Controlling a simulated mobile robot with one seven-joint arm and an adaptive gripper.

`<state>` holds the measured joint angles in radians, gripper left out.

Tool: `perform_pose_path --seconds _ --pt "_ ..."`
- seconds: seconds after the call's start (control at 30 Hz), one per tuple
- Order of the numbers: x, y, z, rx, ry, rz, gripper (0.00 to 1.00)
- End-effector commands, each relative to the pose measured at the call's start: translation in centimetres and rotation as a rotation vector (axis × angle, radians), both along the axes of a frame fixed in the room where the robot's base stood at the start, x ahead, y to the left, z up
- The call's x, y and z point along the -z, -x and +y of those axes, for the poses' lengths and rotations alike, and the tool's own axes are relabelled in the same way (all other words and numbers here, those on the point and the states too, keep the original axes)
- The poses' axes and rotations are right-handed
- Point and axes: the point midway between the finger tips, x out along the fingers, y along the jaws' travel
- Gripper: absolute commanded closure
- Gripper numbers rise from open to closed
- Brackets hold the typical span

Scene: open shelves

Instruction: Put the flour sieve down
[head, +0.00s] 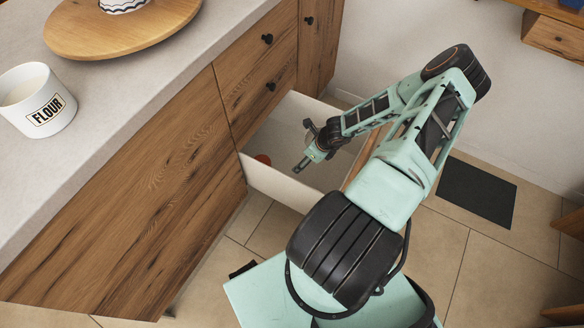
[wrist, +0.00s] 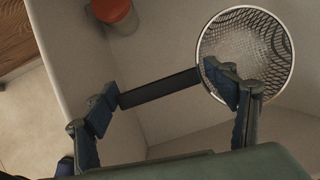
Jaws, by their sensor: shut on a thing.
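The flour sieve (wrist: 245,47), a round wire-mesh bowl with a thin metal rim, shows at the upper right of the wrist view. A dark straight bar (wrist: 160,88), which looks like its handle, spans between my fingertips. My gripper (wrist: 160,84) is shut on the sieve with its fingers wide apart. The right finger covers part of the mesh rim. In the head view my gripper (head: 303,162) is inside the open drawer (head: 278,187); the sieve is not clear there. I cannot tell whether the sieve touches the drawer floor.
A red-topped container (wrist: 113,12) stands in the drawer by its wall; its orange-red top shows in the head view (head: 263,159). A white flour canister (head: 38,100) and a round wooden board (head: 120,30) are on the counter. Drawer floor around the sieve looks bare.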

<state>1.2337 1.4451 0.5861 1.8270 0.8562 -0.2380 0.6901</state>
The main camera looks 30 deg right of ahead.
Motion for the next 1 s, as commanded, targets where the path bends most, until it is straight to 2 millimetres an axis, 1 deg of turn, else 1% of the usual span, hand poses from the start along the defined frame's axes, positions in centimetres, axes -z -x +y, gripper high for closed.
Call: perform_pose_path --seconds 0.03,0.2,0.4,0.67,0.9,1.0 --pt "1.8 0.0 0.0 -0.001 0.001 -0.001 0.57" --pt "4.4 0.0 0.0 -0.001 0.001 -0.001 0.57" --pt "6.6 0.0 0.0 -0.002 0.001 -0.002 0.57" --pt "8.0 0.0 0.0 -0.001 0.000 -0.001 0.57" --pt "12.4 0.0 0.0 0.000 0.000 -0.001 0.57" --pt "13.5 0.0 0.0 0.000 0.000 -0.001 0.57"
